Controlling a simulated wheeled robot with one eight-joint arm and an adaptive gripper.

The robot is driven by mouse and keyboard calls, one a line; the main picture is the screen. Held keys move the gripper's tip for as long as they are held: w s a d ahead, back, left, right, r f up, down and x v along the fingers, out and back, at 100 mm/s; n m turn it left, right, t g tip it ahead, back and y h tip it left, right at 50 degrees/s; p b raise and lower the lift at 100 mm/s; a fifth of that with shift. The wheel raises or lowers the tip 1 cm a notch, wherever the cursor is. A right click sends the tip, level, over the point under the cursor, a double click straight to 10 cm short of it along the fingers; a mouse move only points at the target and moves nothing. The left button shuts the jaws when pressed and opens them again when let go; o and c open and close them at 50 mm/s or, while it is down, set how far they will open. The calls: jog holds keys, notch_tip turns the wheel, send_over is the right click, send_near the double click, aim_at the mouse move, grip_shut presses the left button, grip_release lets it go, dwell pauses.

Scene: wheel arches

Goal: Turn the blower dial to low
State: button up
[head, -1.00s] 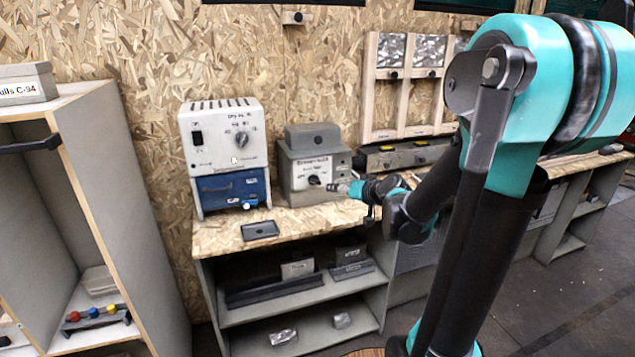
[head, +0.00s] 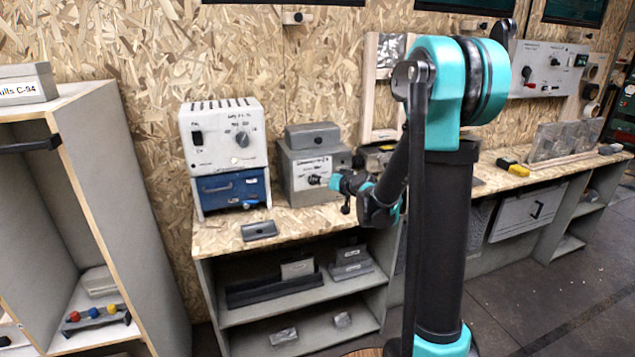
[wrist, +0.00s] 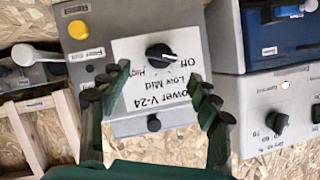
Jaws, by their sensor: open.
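The blower box (head: 312,165) is a grey unit on the bench with a white label plate, which shows upside down in the wrist view (wrist: 128,52). The black blower dial (wrist: 160,55) sits on that plate, and its white mark points toward "Off". "Low", "Mid" and "High" are printed beside it. My gripper (wrist: 158,85) is open, with its dark green fingers spread to either side of the plate. The dial lies between and beyond the fingertips, apart from them. In the head view my gripper (head: 335,181) is small, just in front of the box face.
A white and blue unit with its own dial (head: 242,139) stands close left of the blower box. A small dark tray (head: 259,231) lies on the bench front. A yellow button (wrist: 78,30) is on the box face. Wooden frames (head: 378,80) stand to the right.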

jog(key=x, duration=0.6)
jog(key=shift+c, duration=0.2)
jog(key=c, duration=1.1)
jog(key=shift+w+d+f+m+y, duration=0.1)
jog(key=shift+m+y, duration=0.55)
jog(key=shift+m, duration=0.4)
jog(key=shift+d+f+m+y, duration=0.15)
jog(key=shift+m+y, duration=0.55)
jog(key=shift+m, duration=0.4)
jog(key=shift+d+f+m+y, duration=0.1)
jog(key=shift+m+y, duration=0.55)
jog(key=shift+m, duration=0.4)
